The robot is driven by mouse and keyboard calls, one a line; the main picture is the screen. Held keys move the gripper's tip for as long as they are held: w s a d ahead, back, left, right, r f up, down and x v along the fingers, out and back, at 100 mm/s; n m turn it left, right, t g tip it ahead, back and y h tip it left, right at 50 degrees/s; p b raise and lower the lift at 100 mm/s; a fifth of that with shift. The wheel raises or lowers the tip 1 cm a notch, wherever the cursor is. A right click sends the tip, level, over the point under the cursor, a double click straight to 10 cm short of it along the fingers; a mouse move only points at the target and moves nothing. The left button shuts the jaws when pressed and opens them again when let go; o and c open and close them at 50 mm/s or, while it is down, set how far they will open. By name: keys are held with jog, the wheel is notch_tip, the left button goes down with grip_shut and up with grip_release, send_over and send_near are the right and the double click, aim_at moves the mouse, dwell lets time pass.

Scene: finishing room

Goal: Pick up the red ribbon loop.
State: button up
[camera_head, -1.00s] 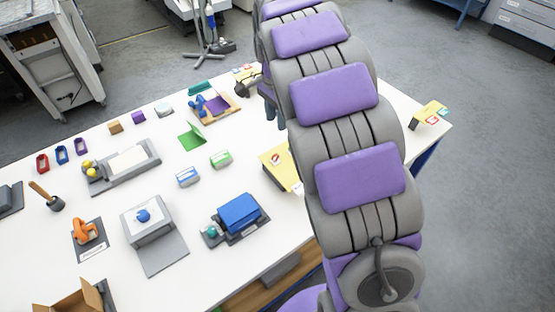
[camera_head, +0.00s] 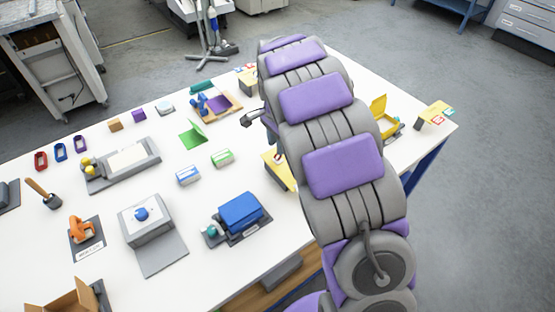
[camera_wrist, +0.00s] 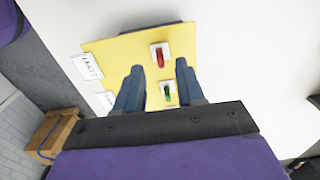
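A red ribbon loop (camera_head: 40,160) stands at the left of the white table in the head view, the leftmost in a row with a blue loop (camera_head: 61,152) and a purple loop (camera_head: 81,144). It does not show in the wrist view. My gripper (camera_wrist: 160,66) is open in the wrist view, its two blue-grey fingers apart with nothing held. It is over a yellow board (camera_wrist: 115,55) bearing a red piece (camera_wrist: 160,54) and a green piece (camera_wrist: 168,94) on white plates. In the head view my arm largely hides my gripper and this board.
Near the loops are a grey tray (camera_head: 100,182) with yellow knobs and a wooden-handled tool (camera_head: 40,190). An orange tool (camera_head: 84,229), a grey press (camera_head: 145,222) and a blue-topped device (camera_head: 240,212) stand in front. White table shows between the objects.

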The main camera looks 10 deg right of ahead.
jog(key=shift+w+d+f+b, duration=0.15)
jog(key=shift+f+b, duration=0.8)
jog(key=shift+f, duration=1.8)
jog(key=shift+r, duration=0.1)
grip_shut()
jog(key=shift+r+p, duration=0.8)
jog(key=shift+r, duration=1.1)
jog(key=shift+s+f, duration=0.1)
jog(key=shift+s, duration=0.3)
jog(key=s+d+r+p, duration=0.1)
jog(key=s+p, duration=0.1)
jog(key=s, duration=1.3)
jog(key=shift+r, duration=0.15)
